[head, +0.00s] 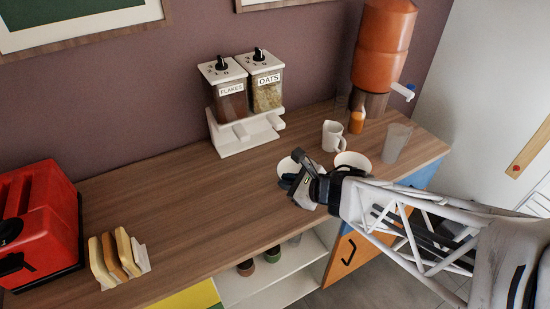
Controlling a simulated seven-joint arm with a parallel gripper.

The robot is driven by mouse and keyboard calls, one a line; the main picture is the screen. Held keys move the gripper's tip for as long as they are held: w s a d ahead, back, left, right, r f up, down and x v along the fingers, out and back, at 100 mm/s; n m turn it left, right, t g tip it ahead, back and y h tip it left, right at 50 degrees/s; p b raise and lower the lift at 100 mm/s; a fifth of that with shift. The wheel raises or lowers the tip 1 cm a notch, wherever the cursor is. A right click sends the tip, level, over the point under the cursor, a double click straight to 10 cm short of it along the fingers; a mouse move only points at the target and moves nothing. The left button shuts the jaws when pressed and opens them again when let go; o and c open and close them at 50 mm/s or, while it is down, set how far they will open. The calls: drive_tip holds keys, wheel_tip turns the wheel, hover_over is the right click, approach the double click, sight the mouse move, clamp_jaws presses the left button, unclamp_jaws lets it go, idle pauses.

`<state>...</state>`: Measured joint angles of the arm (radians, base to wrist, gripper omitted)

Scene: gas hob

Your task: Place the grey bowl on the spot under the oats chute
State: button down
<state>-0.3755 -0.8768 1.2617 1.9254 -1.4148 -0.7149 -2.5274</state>
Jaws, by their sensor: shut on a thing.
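The dispenser (244,133) stands against the wall, with a FLAKES bin (231,100) on the left and an OATS bin (267,92) on the right. The oats chute (274,121) juts forward over the white base, and no bowl stands under it. My gripper (291,181) is at the counter's middle, in front and to the right of the dispenser. It is shut on a pale bowl (287,164), which looks like the grey one. The gripper hides the bowl's front, and I cannot tell whether it touches the counter. A second pale bowl (354,158) sits to the right, partly behind my arm.
A white jug (332,137), an orange-brown bottle (356,122), a clear glass (396,143) and an orange water dispenser (381,45) stand to the right. A red toaster (42,215) and bread slices (118,254) are on the left. The counter before the dispenser is clear.

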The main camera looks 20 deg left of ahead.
drive_tip(key=w+a, duration=0.2)
drive_tip(key=w, duration=0.2)
drive_tip(key=w+a, duration=0.3)
drive_tip(key=w, duration=0.1)
drive_tip(key=w+a+f, duration=0.1)
drive_tip(key=w+a, duration=0.2)
drive_tip(key=w, duration=0.1)
drive_tip(key=shift+w+f, duration=0.1)
drive_tip(key=shift+f, duration=0.1)
drive_tip(key=shift+f, duration=1.7)
drive_tip(key=shift+f, duration=0.1)
drive_tip(key=c, duration=1.2)
unclamp_jaws()
drive_tip(key=shift+c, duration=0.2)
drive_tip(key=shift+d+r, duration=0.2)
drive_tip(key=v, duration=1.1)
drive_tip(key=shift+d+r, duration=0.1)
drive_tip(key=shift+d, duration=0.2)
